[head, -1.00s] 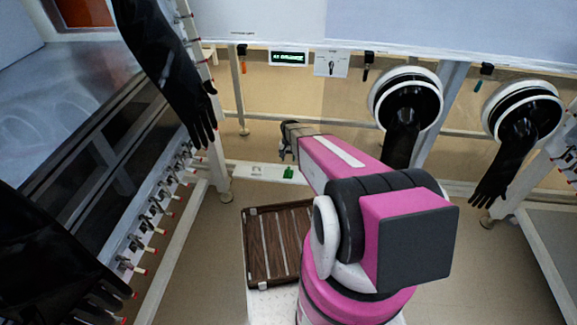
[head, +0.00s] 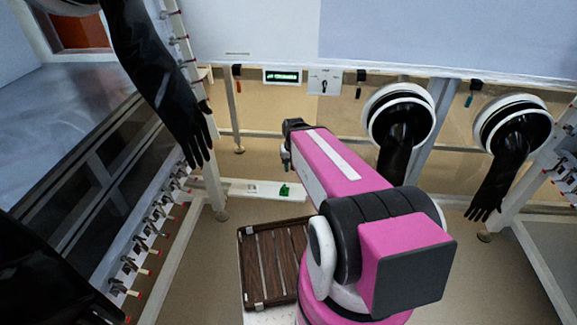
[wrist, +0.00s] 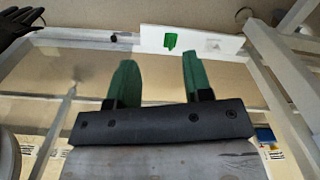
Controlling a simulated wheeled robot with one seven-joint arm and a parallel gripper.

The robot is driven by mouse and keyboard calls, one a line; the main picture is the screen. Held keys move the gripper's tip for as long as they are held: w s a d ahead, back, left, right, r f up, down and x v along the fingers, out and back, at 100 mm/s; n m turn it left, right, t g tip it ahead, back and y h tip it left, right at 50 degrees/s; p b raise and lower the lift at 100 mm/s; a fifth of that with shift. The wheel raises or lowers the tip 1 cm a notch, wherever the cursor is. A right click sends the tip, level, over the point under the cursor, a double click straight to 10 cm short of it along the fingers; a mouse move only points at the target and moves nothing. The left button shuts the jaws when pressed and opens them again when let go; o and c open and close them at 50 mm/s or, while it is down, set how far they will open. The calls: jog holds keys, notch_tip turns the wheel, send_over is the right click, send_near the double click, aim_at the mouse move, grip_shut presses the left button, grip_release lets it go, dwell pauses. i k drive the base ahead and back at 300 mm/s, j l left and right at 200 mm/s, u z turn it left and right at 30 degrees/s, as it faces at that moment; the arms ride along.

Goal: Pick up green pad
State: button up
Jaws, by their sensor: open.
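The green pad (head: 285,190) is a small green piece on a narrow white rail low in front of the glovebox frame. It also shows in the wrist view (wrist: 170,41), lying on the white strip, small and beyond my fingertips. My gripper shows in the wrist view (wrist: 158,72) as two green fingers, spread wide with nothing between them. From the wrist camera, the pad appears between the two fingertips and farther off, with a gap. In the head view my arm's end is above and behind the pad, and the fingers are hard to make out.
A brown slatted tray (head: 272,262) is at the lower middle, left of my arm. Black gloves hang at the left (head: 165,85) and from ports at the right (head: 397,140). A white frame post (head: 212,180) stands left of the rail. A pale marked patch lies beside the pad.

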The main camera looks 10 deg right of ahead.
aim_at(284, 190)
jog(key=l+u, duration=0.85)
jog(key=l, duration=0.25)
jog(key=k+l+u, duration=0.1)
jog(key=l+u, duration=0.35)
